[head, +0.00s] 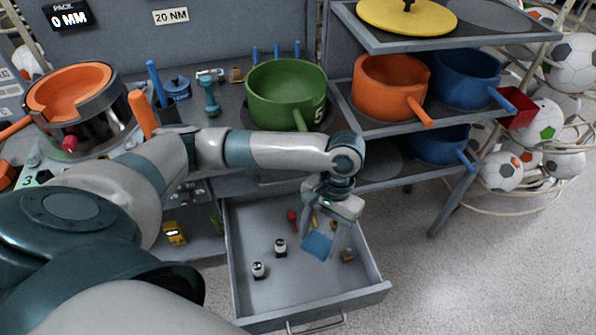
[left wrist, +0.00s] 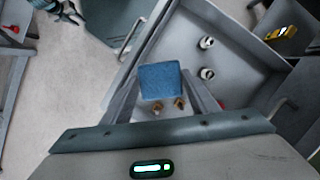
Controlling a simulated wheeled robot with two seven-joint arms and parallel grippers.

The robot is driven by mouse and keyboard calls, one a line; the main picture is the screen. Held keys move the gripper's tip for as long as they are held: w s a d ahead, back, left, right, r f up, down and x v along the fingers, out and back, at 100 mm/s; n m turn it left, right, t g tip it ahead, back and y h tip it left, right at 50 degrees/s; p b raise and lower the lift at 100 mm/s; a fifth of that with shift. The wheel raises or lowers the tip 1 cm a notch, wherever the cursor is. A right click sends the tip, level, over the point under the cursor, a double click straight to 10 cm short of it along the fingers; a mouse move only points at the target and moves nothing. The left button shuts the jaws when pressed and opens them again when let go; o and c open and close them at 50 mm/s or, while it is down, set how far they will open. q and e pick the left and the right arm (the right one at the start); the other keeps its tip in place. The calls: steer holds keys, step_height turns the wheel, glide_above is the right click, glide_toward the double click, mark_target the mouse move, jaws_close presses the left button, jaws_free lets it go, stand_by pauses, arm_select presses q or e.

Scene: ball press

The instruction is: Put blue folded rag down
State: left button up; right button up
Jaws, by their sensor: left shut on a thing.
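The blue folded rag (head: 317,245) is a small flat blue square in the head view. It also shows in the left wrist view (left wrist: 160,81), between the finger ends. My left gripper (head: 322,232) is shut on the rag and holds it over the open drawer (head: 262,299). In the left wrist view the same gripper (left wrist: 160,98) has the rag at its tips. I cannot tell how high the rag is above the drawer floor. My right gripper does not show clearly in the head view.
The drawer holds two small black-and-white pieces (head: 280,247), a red item (head: 292,220) and small brass pieces (head: 347,256). A green pot (head: 287,95) stands on the bench above. Shelves to the right hold an orange pot (head: 390,85) and blue pots (head: 466,78). The drawer's left part has bare floor.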

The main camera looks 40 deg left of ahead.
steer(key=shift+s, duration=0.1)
